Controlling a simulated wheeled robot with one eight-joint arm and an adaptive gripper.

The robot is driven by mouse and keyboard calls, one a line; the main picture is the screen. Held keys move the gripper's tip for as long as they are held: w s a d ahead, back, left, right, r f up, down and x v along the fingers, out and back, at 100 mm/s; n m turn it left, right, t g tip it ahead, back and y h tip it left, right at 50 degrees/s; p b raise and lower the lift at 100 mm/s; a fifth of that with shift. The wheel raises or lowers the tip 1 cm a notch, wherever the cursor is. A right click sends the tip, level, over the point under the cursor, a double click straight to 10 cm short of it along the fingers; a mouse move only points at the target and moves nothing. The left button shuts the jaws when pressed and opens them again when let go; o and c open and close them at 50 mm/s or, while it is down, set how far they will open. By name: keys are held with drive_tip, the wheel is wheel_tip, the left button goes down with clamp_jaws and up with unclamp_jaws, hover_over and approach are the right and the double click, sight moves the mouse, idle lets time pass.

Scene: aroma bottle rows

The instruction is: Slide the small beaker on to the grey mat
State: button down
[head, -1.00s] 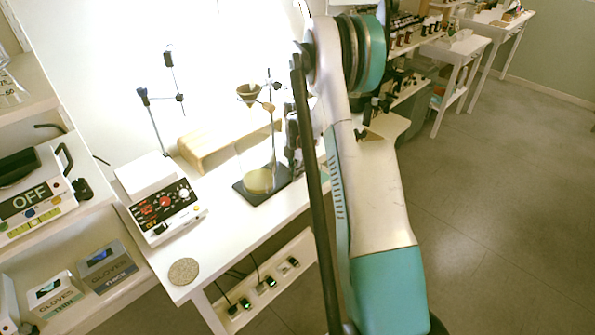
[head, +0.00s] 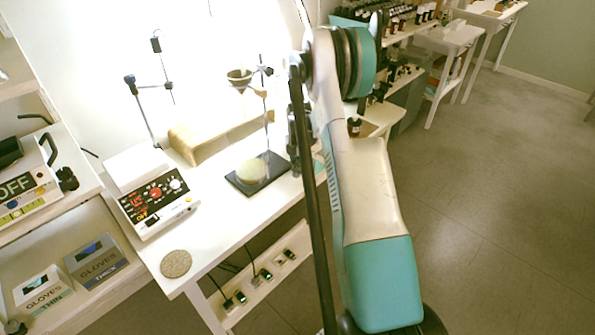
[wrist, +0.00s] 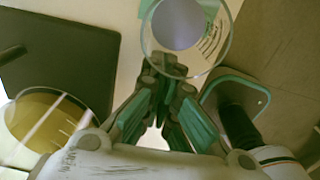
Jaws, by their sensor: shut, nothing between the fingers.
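A clear round glass vessel, which looks like the small beaker (wrist: 180,24), is at the top middle of the wrist view, seen from above with a grey-violet disc inside. My gripper (wrist: 166,84) is shut and empty, its fingertips close to the glass's near rim; whether they touch I cannot tell. In the head view my arm hides the gripper, and I cannot make out the beaker. A round speckled grey-brown mat (head: 176,263) lies at the table's front corner; I cannot tell if it is the grey mat.
A white control box (head: 150,200) stands left of the stand. White tabletop (head: 215,230) between mat and stand is clear.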

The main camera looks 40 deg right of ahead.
drive_tip(key=d, duration=0.4)
drive_tip(key=w+d, duration=0.1)
drive_tip(key=d, duration=0.9)
drive_tip(key=shift+w+d, duration=0.15)
drive_tip(key=shift+w, duration=0.2)
